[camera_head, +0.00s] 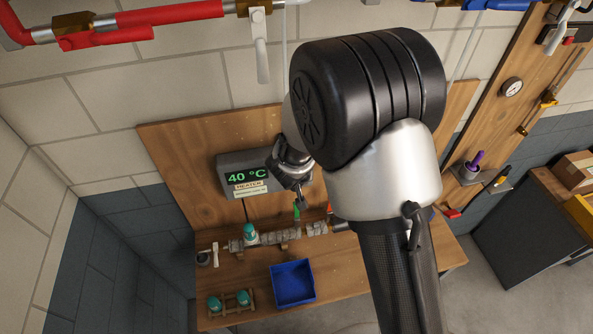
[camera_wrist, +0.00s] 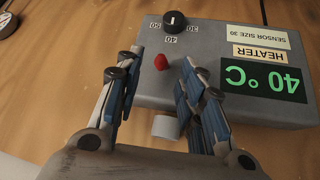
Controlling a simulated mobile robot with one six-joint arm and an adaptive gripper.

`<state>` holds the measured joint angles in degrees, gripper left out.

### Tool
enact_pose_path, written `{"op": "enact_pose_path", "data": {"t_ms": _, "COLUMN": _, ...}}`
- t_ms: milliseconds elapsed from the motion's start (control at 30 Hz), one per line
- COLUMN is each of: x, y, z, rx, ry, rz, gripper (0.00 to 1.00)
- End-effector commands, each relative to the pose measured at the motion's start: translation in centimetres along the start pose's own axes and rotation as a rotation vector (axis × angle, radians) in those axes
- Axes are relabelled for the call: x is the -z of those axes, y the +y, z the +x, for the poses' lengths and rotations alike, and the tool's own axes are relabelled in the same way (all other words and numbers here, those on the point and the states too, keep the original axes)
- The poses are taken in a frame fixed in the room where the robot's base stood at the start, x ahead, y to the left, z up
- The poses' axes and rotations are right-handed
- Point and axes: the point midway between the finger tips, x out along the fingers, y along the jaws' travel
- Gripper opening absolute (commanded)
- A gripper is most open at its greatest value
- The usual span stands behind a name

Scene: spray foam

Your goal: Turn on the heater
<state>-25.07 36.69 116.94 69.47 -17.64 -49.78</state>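The heater (camera_head: 228,160) is a grey box on the wooden backboard, with a green "40 °C" display and a "HEATER" label. In the wrist view the heater (camera_wrist: 215,112) appears upside down. Its red button (camera_wrist: 161,62) and black dial (camera_wrist: 174,21), marked 30, 40 and 50, show there. My gripper (camera_wrist: 162,72) is open, with its two fingers apart and the red button seen between their tips. No contact with the button is visible. In the head view my gripper (camera_head: 301,200) is at the heater's right side, and my arm hides that part of the box.
Below the heater, a foam-covered pipe (camera_head: 275,240) with valves runs above a wooden bench. A blue tray (camera_head: 293,283) and a rack of teal-topped items (camera_head: 231,302) stand there. Red piping (camera_head: 150,16) runs overhead. A pale cylinder (camera_wrist: 166,127) shows between the fingers in the wrist view.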

Motion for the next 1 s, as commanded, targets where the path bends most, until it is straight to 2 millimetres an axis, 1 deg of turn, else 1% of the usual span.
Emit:
{"op": "enact_pose_path", "data": {"t_ms": 33, "x": 0.1, "y": -0.1, "z": -1.3, "rx": 0.002, "ry": 0.003, "rz": 0.001, "gripper": 0.36}}
{"op": "enact_pose_path", "data": {"t_ms": 200, "x": 0.0, "y": 0.0, "z": -4.6, "rx": 0.001, "ry": 0.002, "rz": 0.003, "gripper": 0.36}}
{"op": "enact_pose_path", "data": {"t_ms": 300, "x": 0.1, "y": 0.0, "z": -5.9, "rx": 0.000, "ry": 0.002, "rz": 0.002, "gripper": 0.36}}
{"op": "enact_pose_path", "data": {"t_ms": 400, "x": 0.0, "y": 0.1, "z": -6.6, "rx": -0.001, "ry": 0.000, "rz": 0.000, "gripper": 0.36}}
{"op": "enact_pose_path", "data": {"t_ms": 533, "x": -0.1, "y": 0.1, "z": -6.9, "rx": -0.002, "ry": -0.002, "rz": 0.001, "gripper": 0.36}}
{"op": "enact_pose_path", "data": {"t_ms": 1000, "x": -0.1, "y": 0.1, "z": -6.8, "rx": 0.003, "ry": 0.001, "rz": 0.002, "gripper": 0.36}}
